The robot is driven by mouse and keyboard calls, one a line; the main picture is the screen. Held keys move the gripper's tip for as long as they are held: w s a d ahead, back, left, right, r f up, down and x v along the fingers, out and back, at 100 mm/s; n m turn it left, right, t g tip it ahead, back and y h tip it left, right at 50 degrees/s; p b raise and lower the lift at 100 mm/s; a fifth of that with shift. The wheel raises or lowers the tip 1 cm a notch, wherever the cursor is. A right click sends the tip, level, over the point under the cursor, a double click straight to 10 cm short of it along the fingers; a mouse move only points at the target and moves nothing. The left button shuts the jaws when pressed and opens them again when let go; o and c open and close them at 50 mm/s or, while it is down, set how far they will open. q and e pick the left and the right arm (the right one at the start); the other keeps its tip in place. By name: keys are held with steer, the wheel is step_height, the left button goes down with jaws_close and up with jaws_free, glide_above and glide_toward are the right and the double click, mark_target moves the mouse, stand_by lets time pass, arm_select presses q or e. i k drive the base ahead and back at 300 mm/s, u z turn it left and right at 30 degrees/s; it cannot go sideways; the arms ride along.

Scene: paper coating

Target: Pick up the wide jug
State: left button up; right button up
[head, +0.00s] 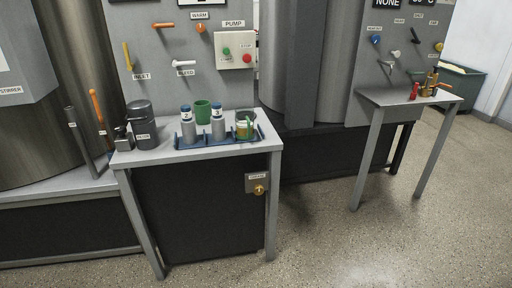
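No vessel here is clearly marked as the wide jug. The widest upright vessel on the near table (225,153) is a dark grey lidded container (142,126) with a small white label, at the table's left end. A green cup (203,111) stands behind the blue tray (190,145). In the tray stand two grey bottles with blue caps, a left one (187,128) and a right one (218,126), and a low green-and-yellow vessel (245,127) at the right end. Neither of my grippers is in view.
A small black item (123,139) sits at the table's left corner. A control panel (190,60) with levers and a green and red button box (236,52) rises behind. A second table (390,96) with small bottles is at right. Open floor (350,250) lies in front.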

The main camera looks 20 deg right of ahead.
mark_target(244, 115)
steer(key=u, duration=0.9)
steer(key=i, duration=1.2)
steer(key=z, duration=0.5)
